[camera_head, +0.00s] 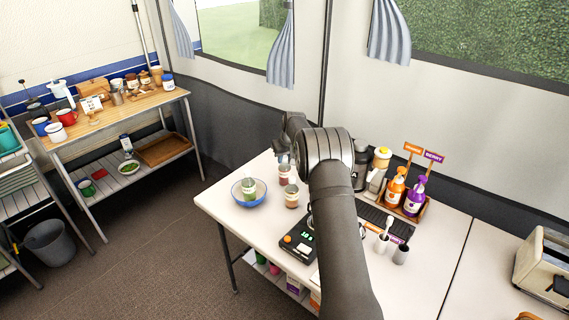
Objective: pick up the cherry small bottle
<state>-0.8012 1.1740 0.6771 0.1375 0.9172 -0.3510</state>
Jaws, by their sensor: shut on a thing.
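My gripper (284,158) hangs down over the far left part of the white table (232,214), partly hidden by my own arm. It is shut on a small dark-red bottle (284,175), seemingly the cherry small bottle, which is upright under the fingers. The bottle is small in view; I cannot read its label or tell whether its base touches the table.
A blue bowl (238,197) holding a green-labelled bottle (249,187) is just left. A brown jar (291,197) stands close in front. A black scale (299,240) lies nearer. Orange (395,189) and purple (414,196) pump bottles stand right, in a wooden tray.

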